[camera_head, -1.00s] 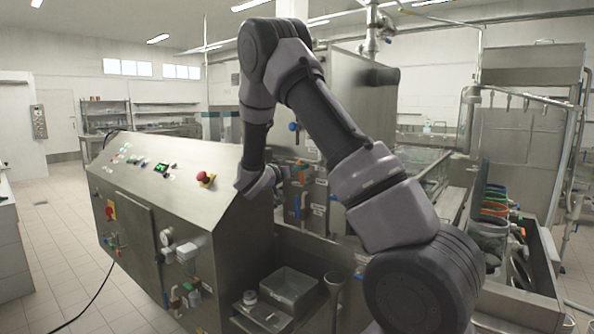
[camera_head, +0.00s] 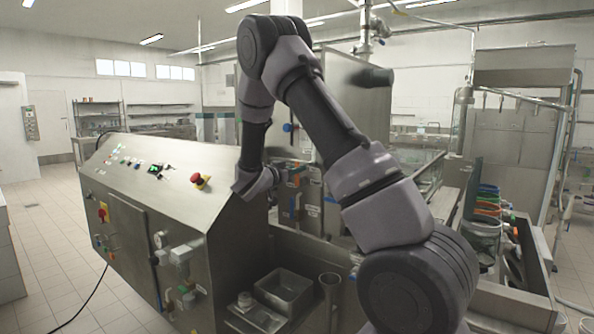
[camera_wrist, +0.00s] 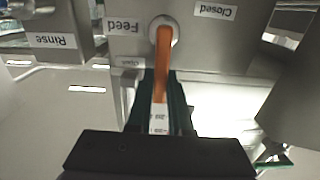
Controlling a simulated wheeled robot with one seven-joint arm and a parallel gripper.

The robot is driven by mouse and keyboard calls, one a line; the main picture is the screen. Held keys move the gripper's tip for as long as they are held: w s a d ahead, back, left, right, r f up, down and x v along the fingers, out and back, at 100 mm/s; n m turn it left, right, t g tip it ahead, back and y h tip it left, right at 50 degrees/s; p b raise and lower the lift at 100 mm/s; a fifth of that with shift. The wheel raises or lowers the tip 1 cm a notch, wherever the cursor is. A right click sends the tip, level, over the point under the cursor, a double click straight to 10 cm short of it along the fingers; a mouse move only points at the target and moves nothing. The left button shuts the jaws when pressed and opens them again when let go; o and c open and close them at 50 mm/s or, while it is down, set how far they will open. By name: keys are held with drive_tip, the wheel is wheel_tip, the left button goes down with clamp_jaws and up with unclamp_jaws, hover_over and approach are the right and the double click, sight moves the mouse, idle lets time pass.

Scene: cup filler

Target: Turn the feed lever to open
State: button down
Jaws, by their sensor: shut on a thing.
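The feed lever (camera_wrist: 164,50) is an orange handle on a round pivot in the wrist view. It is on a steel panel (camera_wrist: 215,45) with upside-down labels reading Feed (camera_wrist: 124,26) and Closed (camera_wrist: 214,11). A smaller label (camera_wrist: 131,62), seemingly Open, sits left of the lever. The lever extends down the picture from its pivot, away from the Closed label. My gripper (camera_wrist: 160,92) is shut on the lever, with a dark green finger on each side.
The sloped steel console (camera_head: 165,185) with a red button (camera_head: 197,178) stands left of my arm. A Rinse panel (camera_wrist: 50,40) is left of the feed panel in the wrist view. A metal tray (camera_head: 284,292) stands in front. Floor at left is open.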

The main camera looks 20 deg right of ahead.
drive_tip(key=c, duration=0.8)
unclamp_jaws()
drive_tip(key=v, duration=1.1)
drive_tip(key=shift+d, duration=0.1)
